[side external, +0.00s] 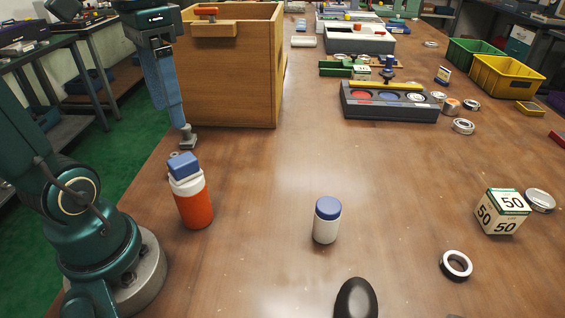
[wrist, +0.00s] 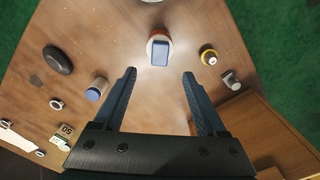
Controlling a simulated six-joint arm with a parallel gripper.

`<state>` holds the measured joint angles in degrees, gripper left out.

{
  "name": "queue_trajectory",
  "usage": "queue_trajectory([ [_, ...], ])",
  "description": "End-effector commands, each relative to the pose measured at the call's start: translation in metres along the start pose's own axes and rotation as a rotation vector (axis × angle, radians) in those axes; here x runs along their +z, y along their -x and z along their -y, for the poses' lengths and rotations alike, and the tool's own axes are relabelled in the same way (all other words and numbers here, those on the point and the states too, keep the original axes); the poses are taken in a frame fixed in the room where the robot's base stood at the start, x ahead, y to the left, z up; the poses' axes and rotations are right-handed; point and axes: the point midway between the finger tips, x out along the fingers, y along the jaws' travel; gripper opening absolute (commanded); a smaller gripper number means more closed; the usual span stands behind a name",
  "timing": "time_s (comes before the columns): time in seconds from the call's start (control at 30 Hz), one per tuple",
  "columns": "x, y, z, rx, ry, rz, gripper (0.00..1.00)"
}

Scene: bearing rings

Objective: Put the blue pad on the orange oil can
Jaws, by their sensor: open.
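The orange oil can (side external: 194,204), with a white top, stands upright on the table at the left in the side view. The blue pad (side external: 184,164) rests on its top, slightly tilted in that view. In the wrist view the blue pad (wrist: 160,53) covers part of the can, beyond the fingertips. My gripper (side external: 178,120) is above and behind the can in the side view, pointing down, apart from the pad. In the wrist view my gripper (wrist: 158,75) is open, with nothing between its fingers.
A wooden cabinet (side external: 230,75) stands behind the can. A small metal piece (side external: 188,138) is near its corner. A white bottle with a blue cap (side external: 326,222), a black rounded object (side external: 356,298), a ring (side external: 456,265) and a box marked 50 (side external: 502,212) stand to the right. Table between is clear.

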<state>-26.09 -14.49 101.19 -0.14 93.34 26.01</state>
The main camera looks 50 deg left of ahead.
Motion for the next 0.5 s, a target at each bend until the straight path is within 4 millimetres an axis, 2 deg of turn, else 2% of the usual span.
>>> queue_trajectory([
  [0.1, 0.0, 0.009, 0.0, 0.0, 0.0, -0.001, 0.74],
  [0.27, 0.0, 0.012, -0.003, -0.005, -0.003, -0.012, 0.74],
  [0.37, 0.0, 0.005, -0.011, -0.025, -0.008, -0.06, 0.74],
  [0.5, -0.002, -0.018, -0.032, -0.053, -0.014, -0.194, 0.74],
])
